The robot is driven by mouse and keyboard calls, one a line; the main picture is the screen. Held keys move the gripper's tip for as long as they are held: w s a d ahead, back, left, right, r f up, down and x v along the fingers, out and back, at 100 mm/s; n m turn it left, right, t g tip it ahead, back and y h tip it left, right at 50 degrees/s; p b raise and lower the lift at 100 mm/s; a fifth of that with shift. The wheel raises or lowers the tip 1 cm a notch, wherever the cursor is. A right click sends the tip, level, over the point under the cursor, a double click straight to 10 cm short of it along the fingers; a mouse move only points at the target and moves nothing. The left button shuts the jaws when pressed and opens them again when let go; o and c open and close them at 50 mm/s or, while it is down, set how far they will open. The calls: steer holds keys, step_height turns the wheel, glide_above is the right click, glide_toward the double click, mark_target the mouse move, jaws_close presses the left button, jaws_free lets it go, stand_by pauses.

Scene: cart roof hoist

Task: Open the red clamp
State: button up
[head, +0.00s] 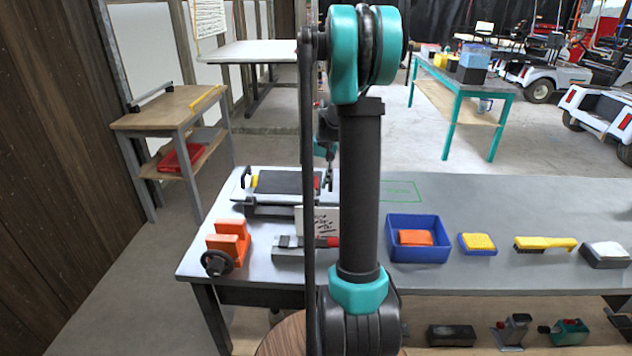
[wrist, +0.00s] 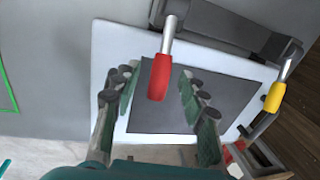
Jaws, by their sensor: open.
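The red clamp shows its red handle (wrist: 160,77) in the wrist view, on a metal rod by the edge of a white plate (wrist: 115,50) with a dark grey panel (wrist: 168,115). My gripper (wrist: 156,80) is open, with one finger on each side of the red handle and visible gaps between. A second clamp with a yellow handle (wrist: 274,97) is at the right. In the head view my arm hides most of my gripper; a bit of the red handle (head: 317,183) and the yellow handle (head: 254,181) show by the dark panel (head: 287,183).
On the grey bench (head: 480,205) stand an orange vise (head: 230,243), a grey block with a red handle (head: 290,245), a blue bin (head: 418,256), a yellow sponge (head: 478,242) and a yellow brush (head: 545,243). A green outline (head: 403,190) marks bare bench right of the plate.

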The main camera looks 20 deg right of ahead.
steer(key=shift+a+f, duration=0.1)
steer(key=shift+f, duration=0.2)
steer(key=shift+c, duration=0.6)
jaws_close()
